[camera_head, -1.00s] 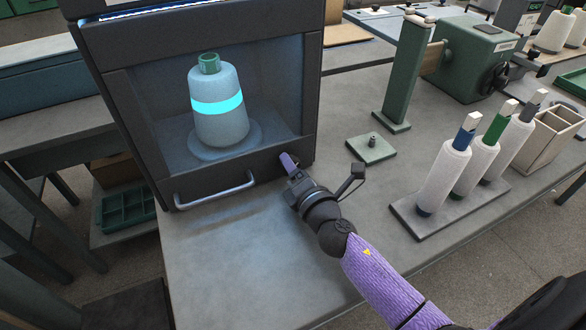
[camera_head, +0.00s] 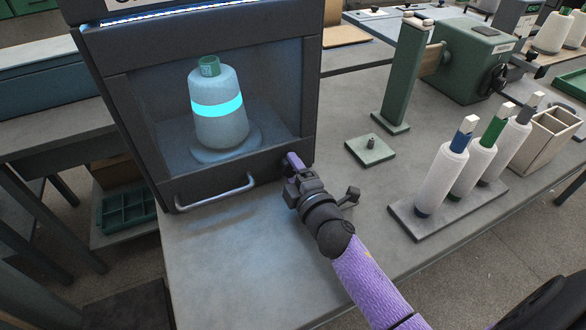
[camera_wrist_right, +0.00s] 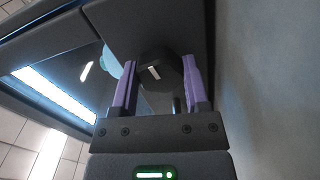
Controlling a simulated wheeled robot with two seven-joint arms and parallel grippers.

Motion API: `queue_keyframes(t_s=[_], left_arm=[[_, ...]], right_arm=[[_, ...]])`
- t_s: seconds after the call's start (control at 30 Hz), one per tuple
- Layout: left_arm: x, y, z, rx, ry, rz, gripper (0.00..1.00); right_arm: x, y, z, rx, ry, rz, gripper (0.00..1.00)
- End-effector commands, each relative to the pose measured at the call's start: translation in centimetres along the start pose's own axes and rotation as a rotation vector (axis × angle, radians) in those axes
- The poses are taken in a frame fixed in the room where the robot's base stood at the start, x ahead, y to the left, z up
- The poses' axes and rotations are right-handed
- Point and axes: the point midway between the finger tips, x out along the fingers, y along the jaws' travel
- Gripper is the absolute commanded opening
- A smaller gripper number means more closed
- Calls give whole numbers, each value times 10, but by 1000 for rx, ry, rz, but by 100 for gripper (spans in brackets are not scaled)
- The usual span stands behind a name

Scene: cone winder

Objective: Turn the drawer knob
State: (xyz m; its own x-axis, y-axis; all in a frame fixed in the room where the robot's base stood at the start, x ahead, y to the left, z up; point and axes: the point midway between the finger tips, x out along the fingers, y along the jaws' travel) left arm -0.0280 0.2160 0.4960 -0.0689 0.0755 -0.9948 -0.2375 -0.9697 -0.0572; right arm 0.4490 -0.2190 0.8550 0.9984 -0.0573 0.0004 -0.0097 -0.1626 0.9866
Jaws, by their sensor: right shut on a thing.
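The dark drawer knob (camera_wrist_right: 160,72), with a short white mark on its face, is on the lower right of the cabinet front. My right gripper (camera_head: 293,163) has its two purple fingers on either side of the knob, shut on it, as the right wrist view (camera_wrist_right: 160,85) shows. In the head view the fingers and wrist hide most of the knob. The drawer front (camera_head: 225,180) has a silver bar handle (camera_head: 215,192) left of the knob and looks closed. My left gripper is not in view.
A grey cone with a glowing cyan band (camera_head: 218,105) stands behind the cabinet window. A green post (camera_head: 408,75), a small green plate with a peg (camera_head: 370,150) and a rack of white bobbins (camera_head: 440,180) stand to the right. The tabletop (camera_head: 230,270) in front is clear.

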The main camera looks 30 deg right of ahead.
Motion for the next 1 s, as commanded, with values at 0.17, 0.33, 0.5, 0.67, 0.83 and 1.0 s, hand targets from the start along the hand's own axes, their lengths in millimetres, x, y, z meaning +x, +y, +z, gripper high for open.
queue_keyframes(t_s=[0.17, 0.33, 0.5, 0.67, 0.83, 1.0], left_arm=[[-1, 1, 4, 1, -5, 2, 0], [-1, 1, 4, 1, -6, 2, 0], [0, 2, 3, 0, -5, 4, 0], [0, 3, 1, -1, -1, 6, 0], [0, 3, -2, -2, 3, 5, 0], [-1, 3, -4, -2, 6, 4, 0]], right_arm=[[0, 0, 0, 18, -1, -1, 0], [0, -1, 0, 21, -1, -1, 0], [0, -1, 0, 20, -1, -1, 0], [0, -1, 0, 20, -1, -1, 86], [0, 0, 0, 20, 0, -1, 94], [-2, 0, 0, 20, 0, -1, 94]])
